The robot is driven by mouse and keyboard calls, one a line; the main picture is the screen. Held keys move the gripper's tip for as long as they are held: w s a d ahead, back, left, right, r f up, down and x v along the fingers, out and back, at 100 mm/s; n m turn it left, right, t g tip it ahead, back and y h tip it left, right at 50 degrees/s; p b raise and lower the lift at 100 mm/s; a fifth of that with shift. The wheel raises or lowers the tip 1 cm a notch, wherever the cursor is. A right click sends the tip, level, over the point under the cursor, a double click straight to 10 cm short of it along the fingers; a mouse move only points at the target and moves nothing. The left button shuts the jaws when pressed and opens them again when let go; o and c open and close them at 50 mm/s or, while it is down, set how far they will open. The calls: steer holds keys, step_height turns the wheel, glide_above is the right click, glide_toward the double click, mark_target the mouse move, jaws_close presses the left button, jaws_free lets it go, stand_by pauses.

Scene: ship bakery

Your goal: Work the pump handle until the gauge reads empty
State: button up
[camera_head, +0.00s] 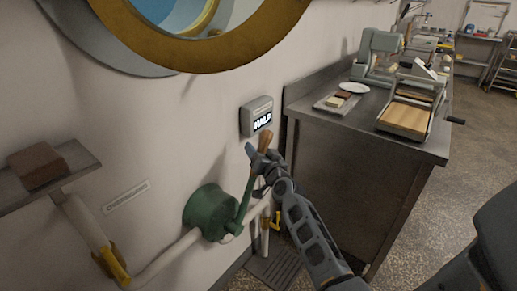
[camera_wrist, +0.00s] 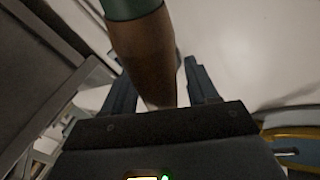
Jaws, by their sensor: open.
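The pump (camera_head: 207,211) is a green round body on the wall, joined to pale pipes. Its green lever rises to a brown wooden handle (camera_head: 265,141). The gauge (camera_head: 257,116) is a grey box on the wall above the handle, and its display reads "HALF". My gripper (camera_head: 256,160) is at the handle, just below its wooden top. In the wrist view the brown handle (camera_wrist: 143,55) stands between the two open fingers, with the green lever end (camera_wrist: 130,8) at the top edge. Whether the fingers touch the handle is unclear.
A metal counter (camera_head: 420,148) stands to the right with a tray, a plate and machines on it. A shelf with a brown block (camera_head: 38,166) juts from the wall at left. Yellow-handled valves (camera_head: 113,262) sit on the pipes. A floor grate (camera_head: 277,268) lies below.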

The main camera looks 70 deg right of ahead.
steer(key=shift+c, duration=0.2)
jaws_close()
stand_by(0.4)
